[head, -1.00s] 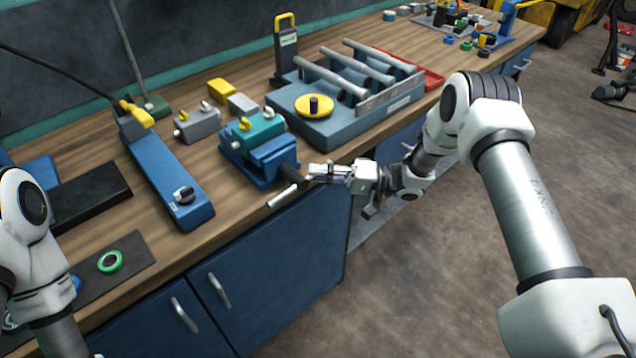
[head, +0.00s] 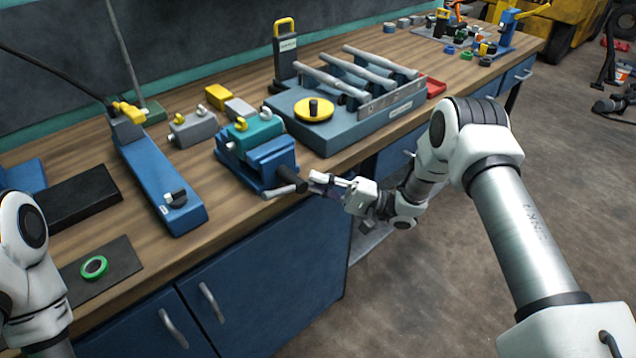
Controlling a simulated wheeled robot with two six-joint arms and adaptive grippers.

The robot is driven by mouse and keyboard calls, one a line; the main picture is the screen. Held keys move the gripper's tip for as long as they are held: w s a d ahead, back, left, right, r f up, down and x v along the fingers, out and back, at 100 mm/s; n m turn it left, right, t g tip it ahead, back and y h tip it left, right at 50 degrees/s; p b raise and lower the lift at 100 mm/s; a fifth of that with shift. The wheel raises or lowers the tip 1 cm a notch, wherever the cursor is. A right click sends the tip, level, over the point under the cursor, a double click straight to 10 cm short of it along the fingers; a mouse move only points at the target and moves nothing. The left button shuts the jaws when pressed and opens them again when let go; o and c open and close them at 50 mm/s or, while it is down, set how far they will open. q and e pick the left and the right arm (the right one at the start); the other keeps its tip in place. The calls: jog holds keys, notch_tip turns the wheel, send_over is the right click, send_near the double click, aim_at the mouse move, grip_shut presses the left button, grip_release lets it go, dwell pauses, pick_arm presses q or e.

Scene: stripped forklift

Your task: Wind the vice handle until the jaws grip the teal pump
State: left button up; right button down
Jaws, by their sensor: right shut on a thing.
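The blue vice (head: 270,156) stands at the front edge of the workbench. The teal pump (head: 257,133), with yellow fittings on top, sits in it between the jaws. I cannot tell whether a gap is left between jaws and pump. The vice handle (head: 281,191) is a light bar at the dark screw end, sticking out past the bench edge and lying nearly level. My right gripper (head: 313,181) comes from the right and is shut on the handle's right end, its fingertips partly hidden. My left arm shows at the left edge, its gripper out of view.
A blue-grey fixture with rollers and a yellow knob (head: 314,110) stands right of the vice. A grey block (head: 192,129) and a long blue tool (head: 158,178) are to its left. A green ring (head: 94,267) lies on a dark mat.

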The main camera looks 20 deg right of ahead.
jog(key=shift+s+f, duration=0.1)
jog(key=shift+f, duration=0.05)
jog(key=c, duration=1.2)
grip_release()
jog(key=shift+d, duration=0.15)
jog(key=v, duration=1.2)
jog(key=shift+s, duration=0.1)
